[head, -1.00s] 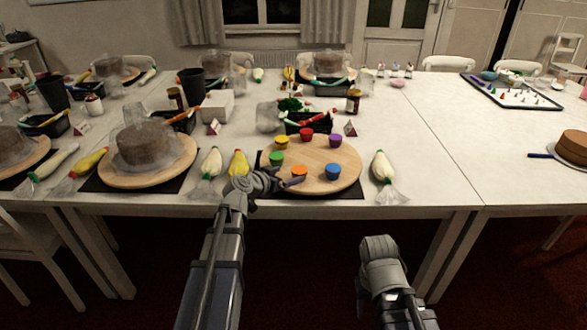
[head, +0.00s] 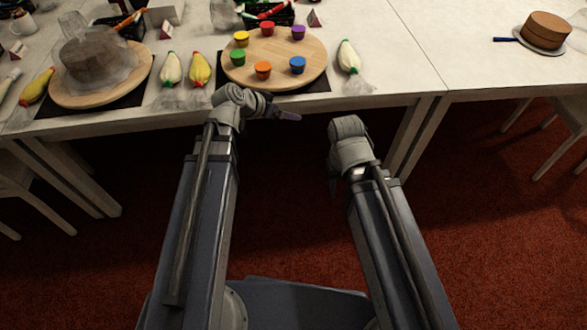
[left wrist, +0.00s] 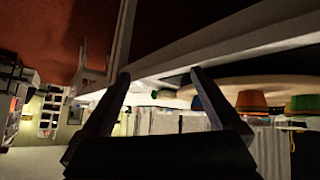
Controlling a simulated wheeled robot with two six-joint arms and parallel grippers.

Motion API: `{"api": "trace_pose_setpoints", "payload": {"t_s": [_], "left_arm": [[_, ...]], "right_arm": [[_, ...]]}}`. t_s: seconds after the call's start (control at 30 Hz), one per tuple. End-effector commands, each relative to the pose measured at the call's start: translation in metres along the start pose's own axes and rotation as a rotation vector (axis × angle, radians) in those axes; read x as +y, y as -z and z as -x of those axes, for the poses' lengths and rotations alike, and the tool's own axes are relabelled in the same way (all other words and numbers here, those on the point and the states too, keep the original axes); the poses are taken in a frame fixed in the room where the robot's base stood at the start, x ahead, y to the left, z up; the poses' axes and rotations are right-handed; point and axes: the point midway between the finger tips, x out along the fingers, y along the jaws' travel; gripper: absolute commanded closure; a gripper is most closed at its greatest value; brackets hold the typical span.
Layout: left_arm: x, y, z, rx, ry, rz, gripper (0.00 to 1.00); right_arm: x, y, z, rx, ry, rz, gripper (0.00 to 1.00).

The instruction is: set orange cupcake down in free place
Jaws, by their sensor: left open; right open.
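The orange cupcake (head: 263,71) stands upright on the near edge of the round wooden turntable (head: 285,55), between the green cupcake (head: 238,57) and the blue cupcake (head: 297,65). My left gripper (head: 288,115) is open and empty, in front of the table edge, apart from the orange cupcake. In the left wrist view, which looks upside down, its fingers (left wrist: 165,88) are spread; the orange cupcake (left wrist: 251,103) is beyond the right finger. My right gripper (head: 334,182) points down in front of the table, partly hidden by its wrist, with nothing seen in it.
Yellow (head: 241,39), red (head: 267,28) and purple (head: 298,32) cupcakes stand along the turntable's far side. Piping bags (head: 200,70) lie left of it and another (head: 348,57) lies right. A covered cake (head: 88,62) is further left. The table at right is mostly clear.

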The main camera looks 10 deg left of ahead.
Motion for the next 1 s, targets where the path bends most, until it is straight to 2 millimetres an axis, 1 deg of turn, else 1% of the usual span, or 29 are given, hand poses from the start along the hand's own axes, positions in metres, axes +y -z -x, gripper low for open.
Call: {"api": "trace_pose_setpoints", "payload": {"t_s": [0.03,0.07,0.1,0.2,0.3,0.4,0.5,0.63,1.0], "left_arm": [[0.041,-0.023,-0.010,-0.126,-0.040,-0.005,0.02],[0.058,-0.037,-0.013,-0.202,-0.048,0.000,0.02],[0.077,-0.055,-0.015,-0.301,-0.046,0.007,0.02],[0.113,-0.096,-0.009,-0.521,0.006,0.025,0.02],[0.133,-0.125,0.005,-0.683,0.100,0.042,0.02],[0.142,-0.143,0.018,-0.783,0.196,0.058,0.02],[0.145,-0.151,0.027,-0.835,0.262,0.068,0.02],[0.146,-0.155,0.032,-0.857,0.297,0.076,0.02],[0.146,-0.154,0.031,-0.855,0.296,0.077,0.02]], "right_arm": [[0.000,0.000,0.000,0.000,0.000,0.000,0.50],[0.000,0.000,0.000,0.000,0.000,0.000,0.50],[0.000,0.000,0.000,0.000,0.000,0.000,0.50],[0.000,0.000,0.000,0.000,0.000,0.000,0.50],[0.000,0.000,0.000,0.000,0.000,0.000,0.50],[0.000,0.000,0.000,0.000,0.000,0.000,0.50],[0.000,0.000,0.000,0.000,0.000,0.000,0.50],[0.000,0.000,0.000,0.000,0.000,0.000,0.50],[0.000,0.000,0.000,0.000,0.000,0.000,0.50]]}}
